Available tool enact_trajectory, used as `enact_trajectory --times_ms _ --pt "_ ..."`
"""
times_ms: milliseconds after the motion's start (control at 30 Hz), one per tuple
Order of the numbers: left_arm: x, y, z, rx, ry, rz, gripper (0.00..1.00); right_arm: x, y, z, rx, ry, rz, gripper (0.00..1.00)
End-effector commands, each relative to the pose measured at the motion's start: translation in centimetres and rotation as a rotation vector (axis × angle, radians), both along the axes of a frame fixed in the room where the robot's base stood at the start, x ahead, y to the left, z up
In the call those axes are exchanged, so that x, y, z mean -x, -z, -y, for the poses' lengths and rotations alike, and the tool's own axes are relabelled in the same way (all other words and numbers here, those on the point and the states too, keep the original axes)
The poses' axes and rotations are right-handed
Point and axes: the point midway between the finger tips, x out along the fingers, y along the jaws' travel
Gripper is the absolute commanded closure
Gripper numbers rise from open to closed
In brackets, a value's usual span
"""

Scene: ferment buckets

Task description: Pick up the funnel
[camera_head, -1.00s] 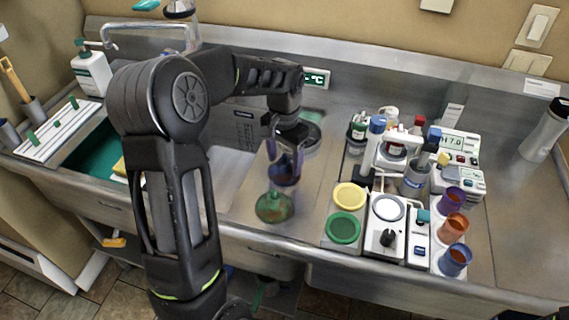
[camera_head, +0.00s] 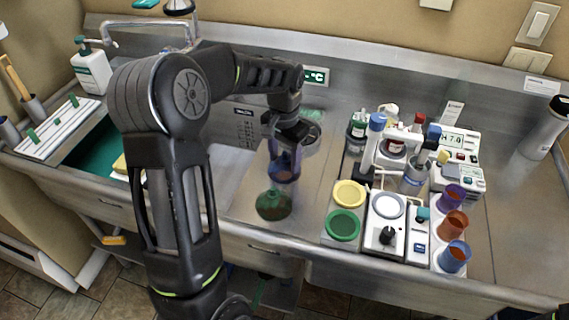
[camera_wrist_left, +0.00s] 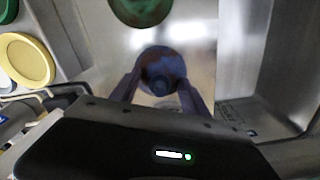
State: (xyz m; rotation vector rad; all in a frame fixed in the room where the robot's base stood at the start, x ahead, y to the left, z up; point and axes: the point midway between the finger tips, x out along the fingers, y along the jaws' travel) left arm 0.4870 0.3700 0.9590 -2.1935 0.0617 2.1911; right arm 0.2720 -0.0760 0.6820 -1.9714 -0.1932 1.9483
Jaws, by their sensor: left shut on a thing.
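A see-through blue funnel (camera_head: 284,172) stands over the steel counter (camera_head: 236,206), left of the yellow and green dishes. My left gripper (camera_head: 285,152) points down at it from above and is shut on its upper part. In the left wrist view the blue funnel (camera_wrist_left: 163,64) sits between the two fingers (camera_wrist_left: 160,88), its narrow dark end towards the camera. I cannot tell whether it touches the counter. A see-through green rounded thing (camera_head: 273,206) stands in front of it. My right gripper is not in view.
Right of the gripper are a yellow dish (camera_head: 349,193), a green dish (camera_head: 343,225), a white device (camera_head: 386,227) and orange (camera_head: 452,224) and blue (camera_head: 454,257) cups. A bare counter strip lies between.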

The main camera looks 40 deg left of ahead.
Motion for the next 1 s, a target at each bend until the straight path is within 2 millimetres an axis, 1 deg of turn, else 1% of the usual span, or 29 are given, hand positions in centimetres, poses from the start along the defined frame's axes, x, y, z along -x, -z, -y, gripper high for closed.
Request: enact_trajectory --times_ms 33,400,433,767,867,1000 --pt "0.0 0.1 0.0 0.0 0.0 -0.001 0.69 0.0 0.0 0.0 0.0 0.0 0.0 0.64" --pt "0.1 0.1 0.0 0.001 0.0 -0.003 0.99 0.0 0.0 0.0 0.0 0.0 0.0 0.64" --pt "0.1 0.1 0.0 0.001 0.0 -0.003 1.0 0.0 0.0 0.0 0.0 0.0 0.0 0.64" --pt "0.1 0.0 0.0 0.001 0.0 -0.003 1.0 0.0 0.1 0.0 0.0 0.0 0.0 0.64" --pt "0.0 -0.8 0.0 0.0 0.0 -0.001 1.0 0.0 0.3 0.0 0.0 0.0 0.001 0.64" --pt "0.0 -2.9 0.0 0.0 0.0 0.002 1.0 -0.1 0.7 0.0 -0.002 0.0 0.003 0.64"
